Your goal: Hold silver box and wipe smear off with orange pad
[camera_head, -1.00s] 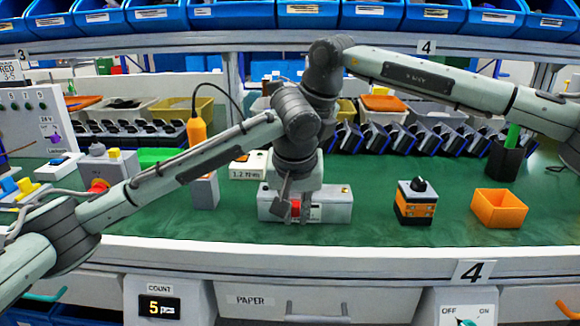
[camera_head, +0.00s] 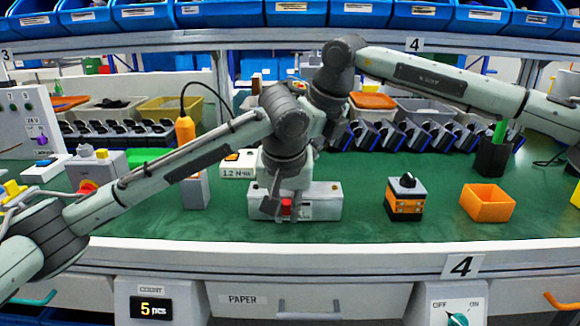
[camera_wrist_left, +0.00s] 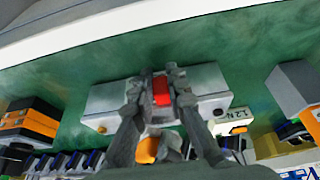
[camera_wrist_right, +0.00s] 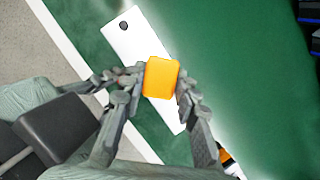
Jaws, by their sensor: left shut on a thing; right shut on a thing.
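The silver box (camera_head: 323,203) lies on the green mat, partly covered by my arms in the head view. It also shows in the left wrist view (camera_wrist_left: 205,80) and, pale, in the right wrist view (camera_wrist_right: 129,42). My left gripper (camera_head: 287,210) is at the box's near side, shut on a red part (camera_wrist_left: 161,90) at the box. The orange pad (camera_wrist_right: 161,77) is between the fingertips of my right gripper (camera_wrist_right: 160,80), which is shut on it over the box. I cannot tell whether the pad touches the box. I make out no smear.
An orange-and-black block with a knob (camera_head: 405,199) and an orange bin (camera_head: 487,203) stand to the right of the box. A grey block (camera_head: 195,190) stands to the left. A row of dark devices (camera_head: 420,137) lies behind. The mat's front strip is clear.

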